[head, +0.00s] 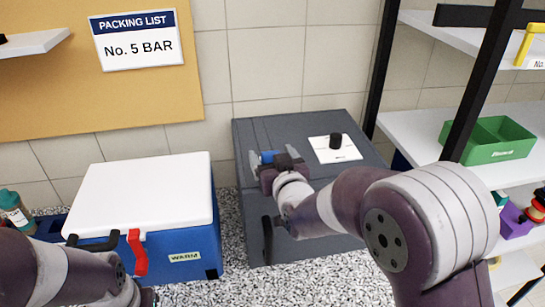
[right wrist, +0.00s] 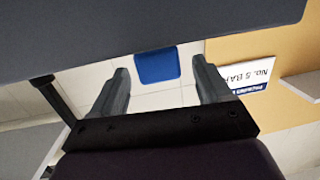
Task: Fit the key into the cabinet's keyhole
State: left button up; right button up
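The grey cabinet (head: 250,215) stands right of centre, with a black handle (head: 267,238) on its front. My right gripper (head: 268,160) is over the left part of the cabinet top. Its fingers are apart in the right wrist view (right wrist: 158,66). A blue block-like piece (head: 269,156), perhaps the key's head, shows between them. In the upside-down right wrist view this blue piece (right wrist: 157,65) has a gap on each side, close to the cabinet top (right wrist: 150,22). The keyhole and any key shaft are hidden. My left arm is at the lower left, its fingers not clearly visible.
A white plate (head: 321,153) with a black knob (head: 336,141) lies on the cabinet top, right of my right gripper. A blue cooler (head: 190,243) with a white lid stands left. Shelves with a green bin (head: 485,150) stand right, behind a black post.

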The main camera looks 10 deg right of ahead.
jog(key=shift+s, duration=0.3)
jog(key=s+d+r, duration=0.1)
jog(key=s, duration=1.1)
jog(key=shift+r, duration=0.2)
jog(key=shift+d, duration=0.1)
jog(key=shift+f, duration=0.1)
